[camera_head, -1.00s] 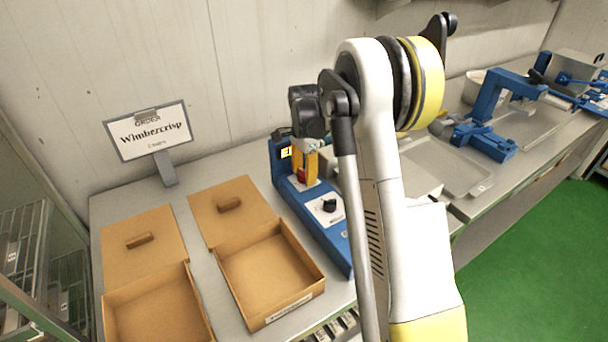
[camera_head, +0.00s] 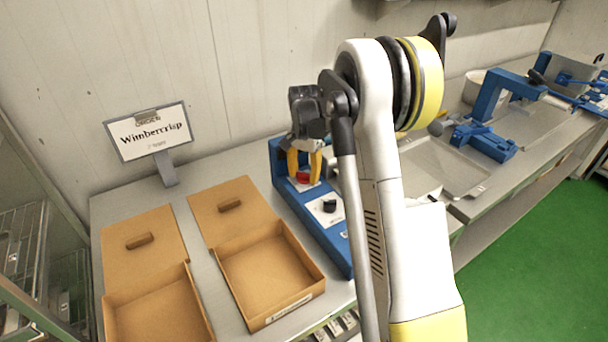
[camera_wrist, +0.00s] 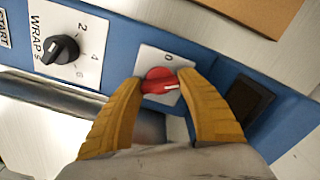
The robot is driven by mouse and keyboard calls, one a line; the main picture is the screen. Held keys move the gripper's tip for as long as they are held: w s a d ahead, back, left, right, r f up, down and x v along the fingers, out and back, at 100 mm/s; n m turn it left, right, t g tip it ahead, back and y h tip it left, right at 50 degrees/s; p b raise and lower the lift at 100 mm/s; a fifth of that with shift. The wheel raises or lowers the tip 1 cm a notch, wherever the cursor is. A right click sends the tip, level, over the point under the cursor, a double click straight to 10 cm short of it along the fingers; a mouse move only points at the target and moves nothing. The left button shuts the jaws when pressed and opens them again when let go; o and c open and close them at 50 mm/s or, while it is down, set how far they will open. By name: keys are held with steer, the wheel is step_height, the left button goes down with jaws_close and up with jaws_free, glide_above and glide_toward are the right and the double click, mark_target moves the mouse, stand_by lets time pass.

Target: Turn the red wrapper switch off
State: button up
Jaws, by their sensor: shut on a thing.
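The red wrapper switch (camera_wrist: 160,80) is a rotary knob on a white plate on the blue wrapper machine (camera_head: 338,236). In the wrist view its white pointer line points right and slightly upward; a "0" is printed above it. My gripper (camera_wrist: 160,84) has its two yellow fingers on either side of the knob, shut on it. In the head view my gripper (camera_head: 303,176) points down at the red switch (camera_head: 303,178), partly covering it. A black dial (camera_wrist: 60,50) marked "WRAPS" with numbers sits to the left in the wrist view.
A dark rectangular panel (camera_wrist: 247,100) lies right of the switch in the wrist view. Open cardboard boxes (camera_head: 268,275) stand left of the machine. A "Wimbercrisp" sign (camera_head: 148,131) stands behind them. Other blue equipment (camera_head: 490,115) and trays occupy the right of the bench.

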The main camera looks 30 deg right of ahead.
mark_target(304, 173)
steer(key=n, duration=0.6)
steer(key=shift+n, duration=0.3)
steer(key=n, duration=0.5)
steer(key=shift+n, duration=0.3)
steer(key=o, duration=1.2)
steer(key=shift+c, duration=0.2)
step_height(304, 173, up, 12)
